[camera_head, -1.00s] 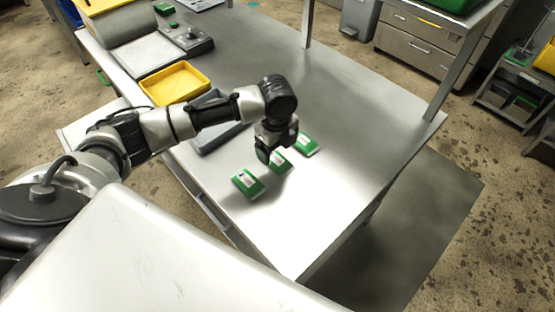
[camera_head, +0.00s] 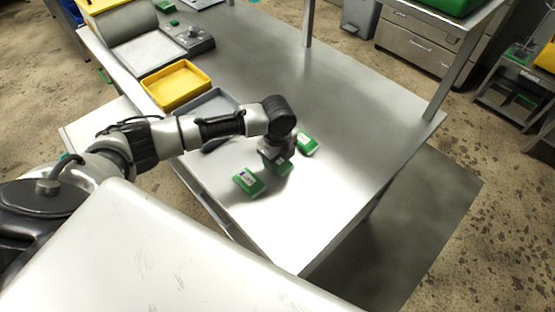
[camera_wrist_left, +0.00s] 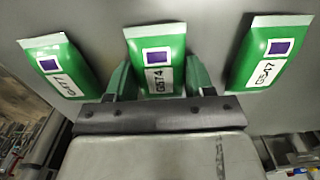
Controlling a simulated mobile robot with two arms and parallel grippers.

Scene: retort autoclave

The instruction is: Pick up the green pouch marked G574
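The green pouch marked G574 (camera_wrist_left: 160,62) lies flat on the steel table in the middle of the left wrist view, with a white label and a purple square. In the head view it (camera_head: 281,169) is partly hidden under my left gripper (camera_head: 277,158). In the wrist view the open left gripper (camera_wrist_left: 162,80) has one finger on each side of the pouch's near end. Whether the fingers touch it is unclear. My right gripper is not in view.
A pouch marked G547 (camera_wrist_left: 270,55) lies to the right of G574. Another green pouch (camera_wrist_left: 58,65), its marking partly readable, lies to the left. A yellow tray (camera_head: 203,78) and a grey tray (camera_head: 233,97) stand farther back. The table's right side (camera_head: 345,120) is clear.

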